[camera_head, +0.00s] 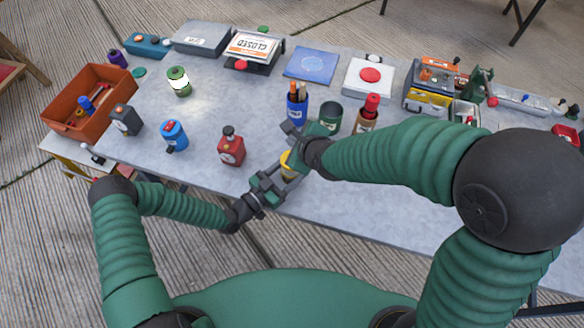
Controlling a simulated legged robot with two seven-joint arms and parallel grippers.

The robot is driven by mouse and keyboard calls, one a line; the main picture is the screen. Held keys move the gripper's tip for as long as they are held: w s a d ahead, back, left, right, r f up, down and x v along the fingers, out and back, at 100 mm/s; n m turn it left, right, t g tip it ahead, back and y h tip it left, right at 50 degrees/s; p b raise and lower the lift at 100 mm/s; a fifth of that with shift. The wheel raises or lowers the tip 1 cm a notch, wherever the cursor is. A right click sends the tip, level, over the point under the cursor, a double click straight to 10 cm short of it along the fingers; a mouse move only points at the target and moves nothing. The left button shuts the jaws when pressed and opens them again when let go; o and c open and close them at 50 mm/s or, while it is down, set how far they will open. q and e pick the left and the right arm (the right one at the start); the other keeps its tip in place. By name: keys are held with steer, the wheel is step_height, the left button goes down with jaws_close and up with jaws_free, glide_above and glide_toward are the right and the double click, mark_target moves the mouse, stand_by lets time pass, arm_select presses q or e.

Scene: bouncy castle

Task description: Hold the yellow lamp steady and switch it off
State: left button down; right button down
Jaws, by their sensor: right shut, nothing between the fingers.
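The yellow lamp (287,161) is near the front edge of the table, mostly hidden by my grippers; a yellow patch shows. I cannot see its switch or whether it is lit. My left gripper (276,180) is at the lamp's near side, with its fingers beside the lower part. Whether they are closed on it is not clear. My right gripper (291,133) is shut and empty just above the lamp, its tip close to the top. I cannot tell if it touches the lamp.
A red canister-like item (231,148) stands left of the lamp. A blue pen cup (297,108), a dark green cup (330,116) and a red-capped brown bottle (367,113) stand behind it. An orange bin (105,78) is at the left. The grey table (225,105) has bare room mid-left.

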arm_select(q)
steer(key=shift+c, duration=1.8)
jaws_free()
